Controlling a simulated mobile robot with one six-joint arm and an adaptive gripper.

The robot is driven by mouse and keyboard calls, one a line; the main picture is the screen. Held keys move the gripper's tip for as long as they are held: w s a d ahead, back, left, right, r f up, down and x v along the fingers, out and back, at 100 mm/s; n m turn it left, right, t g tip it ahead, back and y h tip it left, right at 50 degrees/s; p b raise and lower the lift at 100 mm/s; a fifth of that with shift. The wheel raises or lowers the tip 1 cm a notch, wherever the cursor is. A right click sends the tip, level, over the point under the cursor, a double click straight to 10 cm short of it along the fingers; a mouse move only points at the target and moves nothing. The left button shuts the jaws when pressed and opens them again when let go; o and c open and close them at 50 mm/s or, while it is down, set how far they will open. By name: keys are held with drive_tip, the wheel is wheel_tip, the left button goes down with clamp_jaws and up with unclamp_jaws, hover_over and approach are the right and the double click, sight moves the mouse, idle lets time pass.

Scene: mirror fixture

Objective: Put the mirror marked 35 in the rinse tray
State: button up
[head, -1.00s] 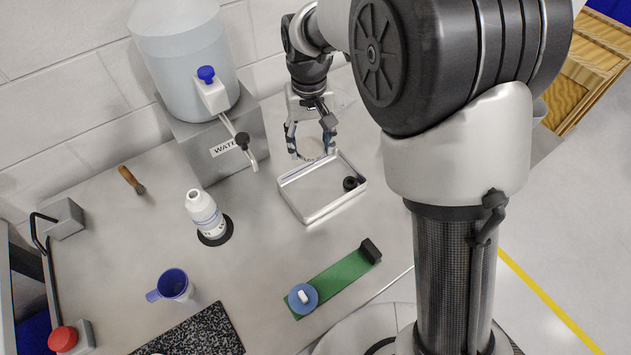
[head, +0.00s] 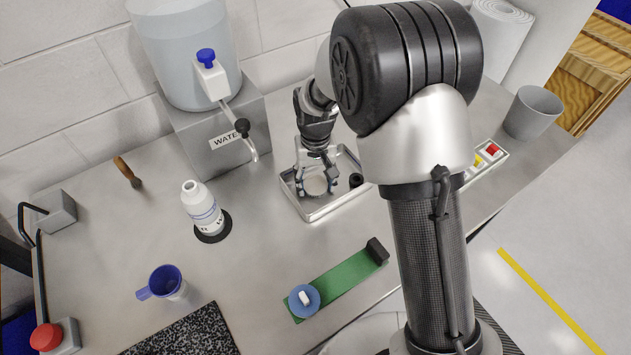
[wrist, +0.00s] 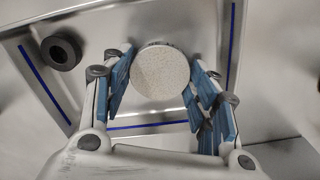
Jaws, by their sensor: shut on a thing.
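My gripper (head: 317,188) is over the metal rinse tray (head: 325,211), with its fingertips inside the tray's outline in the head view. It is shut on a round, pale, speckled disc, the mirror (wrist: 160,72), which also shows in the head view (head: 316,184). In the wrist view the blue-padded fingers (wrist: 160,85) stand on both sides of the disc. No number can be read on it. The tray floor with blue lines (wrist: 150,127) shows behind it. I cannot tell whether the disc touches the floor.
A black ring (head: 356,180) lies in the tray's right part. The water tank's tap (head: 243,128) is behind left of the tray.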

drive_tip(key=shift+r, duration=0.1)
drive_tip(key=shift+f, duration=0.2)
drive_tip(key=o, duration=1.1)
drive_tip(key=shift+o, duration=0.2)
drive_tip(key=shift+r, duration=0.15)
